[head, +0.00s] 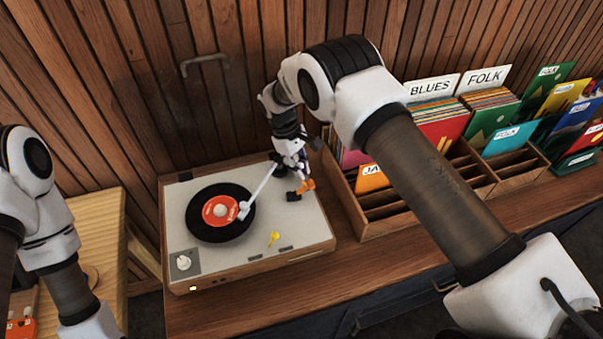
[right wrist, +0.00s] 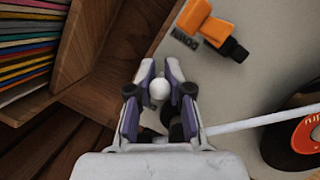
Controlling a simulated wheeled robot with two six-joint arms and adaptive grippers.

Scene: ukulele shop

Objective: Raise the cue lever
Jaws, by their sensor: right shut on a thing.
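The record player (head: 313,233) has a grey deck and a wooden case. A white ball knob (right wrist: 159,89), which looks like the tip of the cue lever, sits between the fingers of my right gripper (head: 298,165). The fingers are shut on it in the right wrist view (right wrist: 160,85). The lever's stem is hidden. A printed DOWN label (right wrist: 184,40) lies beyond the fingertips, beside an orange and black part (right wrist: 198,20). The white tonearm (head: 262,188) reaches over the black record (head: 200,230). My left gripper is out of view.
A wooden record crate (head: 375,228) with several sleeves and BLUES and FOLK dividers stands right of the player. A yellow part (head: 274,239) and a knob (head: 183,262) are on the front deck. A slatted wall is behind.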

